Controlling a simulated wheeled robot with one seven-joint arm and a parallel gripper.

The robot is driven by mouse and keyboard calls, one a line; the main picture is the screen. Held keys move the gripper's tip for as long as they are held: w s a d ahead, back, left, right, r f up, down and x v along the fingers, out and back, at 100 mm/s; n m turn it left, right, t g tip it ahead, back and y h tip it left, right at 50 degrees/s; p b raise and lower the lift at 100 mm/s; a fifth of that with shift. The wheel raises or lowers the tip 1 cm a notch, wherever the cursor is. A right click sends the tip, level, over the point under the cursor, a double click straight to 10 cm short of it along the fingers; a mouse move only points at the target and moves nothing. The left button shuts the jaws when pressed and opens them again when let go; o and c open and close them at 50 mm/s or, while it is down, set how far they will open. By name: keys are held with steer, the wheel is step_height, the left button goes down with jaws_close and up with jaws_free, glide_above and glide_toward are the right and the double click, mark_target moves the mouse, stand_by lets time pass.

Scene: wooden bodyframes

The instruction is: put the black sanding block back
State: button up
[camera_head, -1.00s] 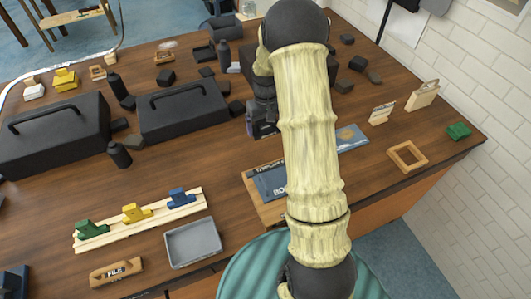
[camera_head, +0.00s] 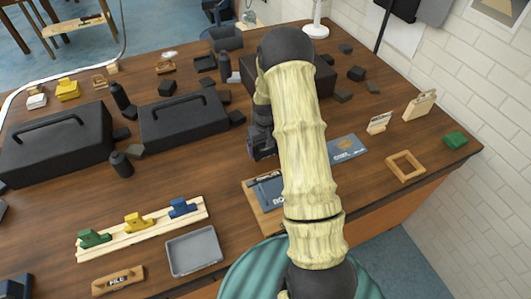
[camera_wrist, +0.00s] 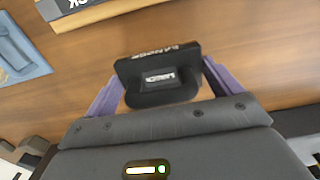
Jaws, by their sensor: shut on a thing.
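The black sanding block (camera_wrist: 158,75), with white lettering on its edge and a small label, is between the purple fingers of my gripper (camera_wrist: 160,88) in the wrist view. The gripper is shut on it, and wood tabletop shows around it. In the head view my gripper (camera_head: 262,152) is over the middle of the table, beside the blue-and-wood board (camera_head: 258,205). My arm partly covers it there, and the block cannot be made out. I cannot tell the block's height above the table.
A grey tray (camera_head: 194,251), a wooden rack (camera_head: 150,232) with green, yellow and blue clamps, and a FILE block (camera_head: 118,280) stand front left. Black toolboxes (camera_head: 183,115) stand left. A wooden frame (camera_head: 405,166) and green block (camera_head: 455,139) lie right. Bare tabletop lies left of my gripper.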

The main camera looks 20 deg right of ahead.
mark_target(265, 149)
steer(key=shift+f+p, duration=0.5)
steer(key=shift+f, duration=1.35)
steer(key=shift+f, duration=0.15)
steer(key=o, duration=0.7)
step_height(265, 149, up, 12)
steer(key=b, duration=0.4)
steer(key=shift+r, duration=0.2)
